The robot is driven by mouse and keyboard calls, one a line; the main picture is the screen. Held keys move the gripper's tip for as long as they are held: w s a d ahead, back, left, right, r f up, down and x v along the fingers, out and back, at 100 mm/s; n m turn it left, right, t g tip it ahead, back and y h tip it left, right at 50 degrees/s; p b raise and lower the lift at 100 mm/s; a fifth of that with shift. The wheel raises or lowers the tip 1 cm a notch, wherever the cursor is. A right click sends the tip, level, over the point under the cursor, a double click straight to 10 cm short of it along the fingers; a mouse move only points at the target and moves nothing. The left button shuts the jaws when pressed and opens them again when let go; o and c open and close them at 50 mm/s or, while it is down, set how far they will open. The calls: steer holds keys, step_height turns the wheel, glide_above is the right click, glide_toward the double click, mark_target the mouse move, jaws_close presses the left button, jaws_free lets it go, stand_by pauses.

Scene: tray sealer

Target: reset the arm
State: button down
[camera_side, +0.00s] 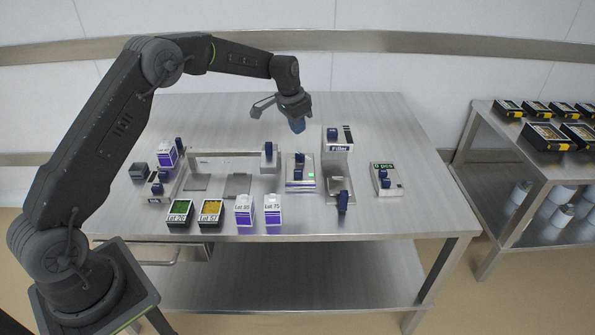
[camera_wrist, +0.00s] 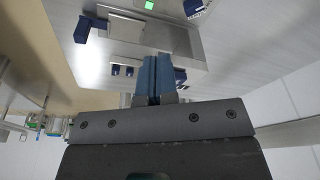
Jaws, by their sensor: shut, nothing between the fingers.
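My gripper (camera_side: 298,126) hangs above the back middle of the steel table, with its blue fingertips pointing down. It is shut and holds nothing. In the wrist view its blue fingers (camera_wrist: 154,76) lie side by side. It is apart from the machines, behind the filler (camera_side: 339,140) and the scale-like unit with a green light (camera_side: 301,172). My arm reaches over from the left and is bent at the elbow.
Along the table's front stand two trays, Lot 20 (camera_side: 180,212) and Lot 57 (camera_side: 210,212), and two white-purple cartons (camera_side: 244,210) (camera_side: 273,209). A counter reading 0 pcs (camera_side: 386,180) sits right. A side shelf (camera_side: 500,140) holds black trays. The table's back is clear.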

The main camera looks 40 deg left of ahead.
steer(key=s+d+r+n+t, duration=0.1)
steer(key=s+d+r, duration=0.2)
steer(key=s+r, duration=0.5)
steer(key=s+d+r, duration=0.4)
steer(key=s+r, duration=0.3)
steer(key=r, duration=0.2)
steer(key=s+d+n+t, duration=0.1)
steer(key=s+d, duration=0.1)
steer(key=s, duration=1)
steer(key=s+d+f+n+t, duration=0.1)
steer(key=s+d, duration=0.1)
steer(key=s, duration=1)
steer(key=shift+s+y, duration=0.2)
steer(key=shift+y, duration=0.1)
